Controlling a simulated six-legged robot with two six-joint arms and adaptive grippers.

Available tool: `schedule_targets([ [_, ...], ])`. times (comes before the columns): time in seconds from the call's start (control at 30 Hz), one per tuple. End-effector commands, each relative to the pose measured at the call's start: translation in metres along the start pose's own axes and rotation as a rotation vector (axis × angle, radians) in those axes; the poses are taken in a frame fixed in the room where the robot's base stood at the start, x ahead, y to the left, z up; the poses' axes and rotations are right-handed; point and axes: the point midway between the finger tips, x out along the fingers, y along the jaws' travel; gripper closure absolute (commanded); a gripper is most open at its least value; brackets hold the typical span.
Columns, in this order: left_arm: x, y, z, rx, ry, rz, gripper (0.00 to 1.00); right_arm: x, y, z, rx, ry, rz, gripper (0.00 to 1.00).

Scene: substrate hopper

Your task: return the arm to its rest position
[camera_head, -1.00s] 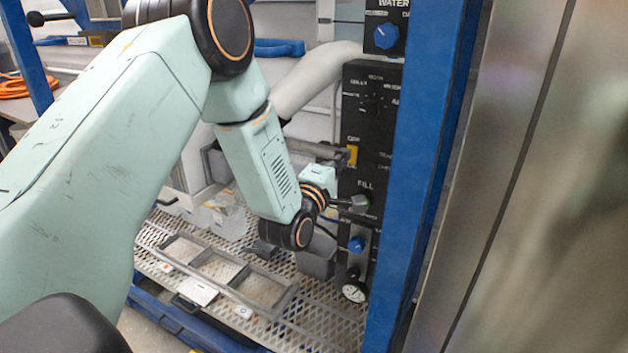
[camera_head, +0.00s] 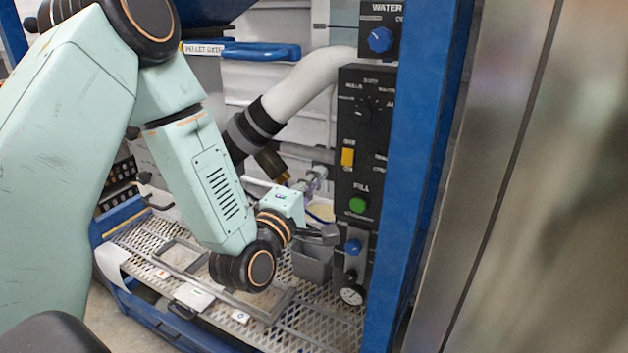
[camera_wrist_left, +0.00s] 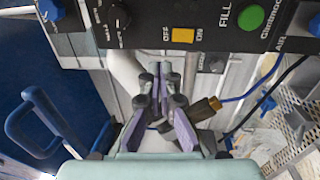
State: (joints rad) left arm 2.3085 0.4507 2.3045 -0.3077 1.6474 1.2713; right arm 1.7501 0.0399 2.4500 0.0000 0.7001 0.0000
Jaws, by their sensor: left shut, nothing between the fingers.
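My left arm comes in from the left in the head view, bent down at the elbow. My right gripper is not in view.
A grey bin (camera_head: 312,262) sits just below the gripper on a mesh shelf (camera_head: 340,318) with a grey frame. A blue post (camera_head: 418,170) stands right of the panel. A pale hose (camera_head: 305,88) runs behind the arm. A blue handle (camera_wrist_left: 40,122) is at left in the wrist view.

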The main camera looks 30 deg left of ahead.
Motion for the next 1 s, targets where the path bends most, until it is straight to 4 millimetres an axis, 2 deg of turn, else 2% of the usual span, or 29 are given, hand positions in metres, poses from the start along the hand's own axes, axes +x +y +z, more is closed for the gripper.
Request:
schedule_targets([
  [0.53, -0.003, 0.001, 0.001, 0.001, -0.001, -0.001, 1.00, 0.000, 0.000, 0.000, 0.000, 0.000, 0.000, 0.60],
  [0.67, -0.003, -0.003, 0.002, 0.067, -0.006, -0.018, 1.00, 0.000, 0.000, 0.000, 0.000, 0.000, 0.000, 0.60],
  [0.77, -0.006, -0.023, 0.004, 0.213, -0.027, -0.107, 1.00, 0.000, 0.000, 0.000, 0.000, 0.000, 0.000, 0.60],
  [0.87, -0.016, -0.058, 0.010, 0.415, -0.088, -0.256, 1.00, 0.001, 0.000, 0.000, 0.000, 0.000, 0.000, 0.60],
  [0.97, -0.043, -0.113, 0.022, 0.626, -0.210, -0.435, 1.00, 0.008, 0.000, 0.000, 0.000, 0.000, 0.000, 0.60],
  [1.0, -0.057, -0.136, 0.026, 0.702, -0.268, -0.504, 1.00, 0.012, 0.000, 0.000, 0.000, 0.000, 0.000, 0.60],
])
